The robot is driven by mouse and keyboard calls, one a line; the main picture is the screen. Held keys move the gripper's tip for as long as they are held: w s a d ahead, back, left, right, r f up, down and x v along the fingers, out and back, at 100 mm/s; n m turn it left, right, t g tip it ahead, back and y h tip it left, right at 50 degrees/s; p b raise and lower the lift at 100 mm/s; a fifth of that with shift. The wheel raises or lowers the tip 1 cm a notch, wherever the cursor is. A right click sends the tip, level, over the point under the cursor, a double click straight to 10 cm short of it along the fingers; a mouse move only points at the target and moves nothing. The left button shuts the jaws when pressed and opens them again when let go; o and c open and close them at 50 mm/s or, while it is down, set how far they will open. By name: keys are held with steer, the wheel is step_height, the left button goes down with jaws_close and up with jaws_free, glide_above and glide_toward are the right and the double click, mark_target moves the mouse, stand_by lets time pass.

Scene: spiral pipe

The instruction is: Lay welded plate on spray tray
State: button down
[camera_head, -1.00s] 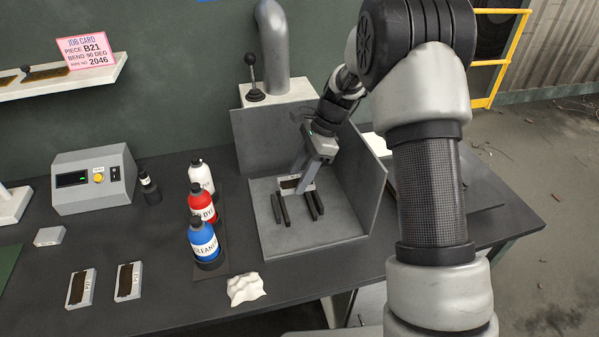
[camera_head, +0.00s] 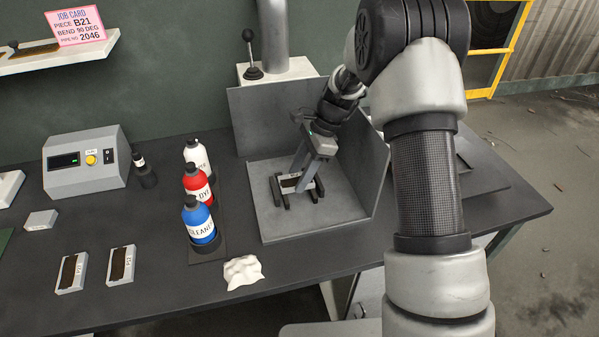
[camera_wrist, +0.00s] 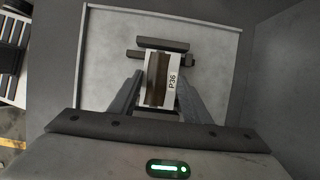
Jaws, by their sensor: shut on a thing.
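The welded plate (camera_head: 290,182) is a small pale block with a brown seam, and its label reads P36 in the wrist view (camera_wrist: 158,78). My gripper (camera_head: 302,184) is shut on it, with a finger on either side in the wrist view (camera_wrist: 155,95). The spray tray (camera_head: 342,208) is a grey, walled tray, and its floor also shows in the wrist view (camera_wrist: 215,75). Dark support bars (camera_head: 278,193) stand on the tray floor. The plate is at the bars, lying across them in the picture. Whether it touches them I cannot tell.
White, red (camera_head: 196,186) and blue (camera_head: 199,222) bottles stand left of the tray. A crumpled white cloth (camera_head: 243,272) lies at the bench front. Two similar plates (camera_head: 72,270) (camera_head: 121,265) lie further left. Tray walls (camera_head: 282,120) rise behind and right of my gripper.

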steer(key=c, duration=0.9)
jaws_free()
steer(key=p+v, duration=0.1)
steer(key=v, duration=1.6)
steer(key=shift+r+p, duration=0.3)
steer(key=shift+p, duration=0.1)
